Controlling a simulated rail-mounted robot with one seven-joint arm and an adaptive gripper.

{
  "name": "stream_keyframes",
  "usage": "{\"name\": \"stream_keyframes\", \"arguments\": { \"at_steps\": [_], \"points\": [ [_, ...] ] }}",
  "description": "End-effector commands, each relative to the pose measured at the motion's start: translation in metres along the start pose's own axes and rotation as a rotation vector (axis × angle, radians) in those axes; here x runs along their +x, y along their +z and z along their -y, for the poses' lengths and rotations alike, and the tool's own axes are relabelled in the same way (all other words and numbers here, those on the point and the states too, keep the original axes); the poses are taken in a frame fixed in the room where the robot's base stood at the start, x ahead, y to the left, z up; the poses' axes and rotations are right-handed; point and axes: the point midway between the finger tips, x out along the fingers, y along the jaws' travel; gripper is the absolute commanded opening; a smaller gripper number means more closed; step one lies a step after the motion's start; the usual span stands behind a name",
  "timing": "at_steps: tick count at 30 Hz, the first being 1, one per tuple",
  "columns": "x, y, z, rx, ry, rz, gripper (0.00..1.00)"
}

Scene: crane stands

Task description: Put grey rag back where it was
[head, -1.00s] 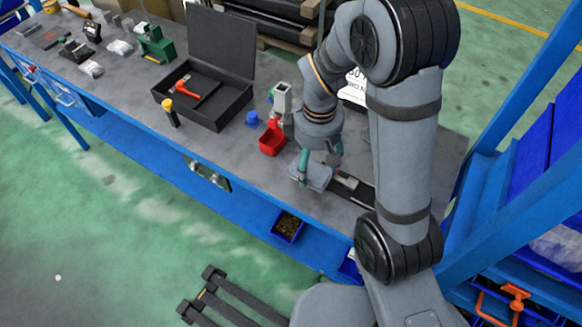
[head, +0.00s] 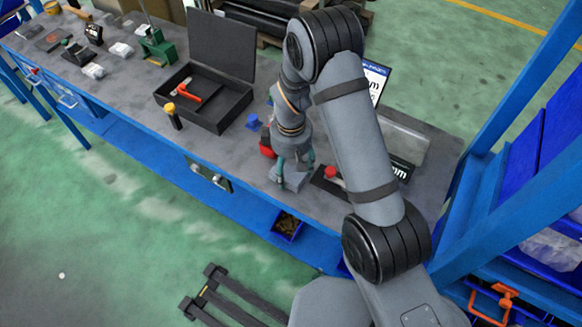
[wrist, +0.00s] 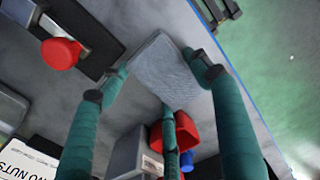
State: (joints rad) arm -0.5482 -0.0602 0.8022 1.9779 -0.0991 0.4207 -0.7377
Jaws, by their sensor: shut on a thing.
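My gripper (head: 291,170) points down over the workbench and is shut on the grey rag (head: 292,181), a folded pale grey block of cloth near the front edge. In the wrist view the rag (wrist: 165,72) sits between the teal fingers of my gripper (wrist: 157,76), a fingertip at each side. I cannot tell whether the rag touches the bench or hangs just above it.
A red bin (wrist: 184,128) stands close to my gripper, with a blue item (head: 253,121) nearby. A red knob (head: 333,173) on a black base lies to the right. An open black case (head: 228,112) and a yellow-topped tool (head: 172,114) stand left.

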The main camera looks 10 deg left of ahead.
Motion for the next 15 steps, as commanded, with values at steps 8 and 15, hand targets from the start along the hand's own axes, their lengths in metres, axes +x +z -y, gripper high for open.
{"name": "stream_keyframes", "arguments": {
  "at_steps": [8, 15],
  "points": [
    [0.0038, 0.0001, -0.0001, 0.000, 0.000, 0.000, 0.65],
    [0.0033, 0.0002, 0.0001, 0.000, 0.000, 0.000, 0.79]
  ]
}}
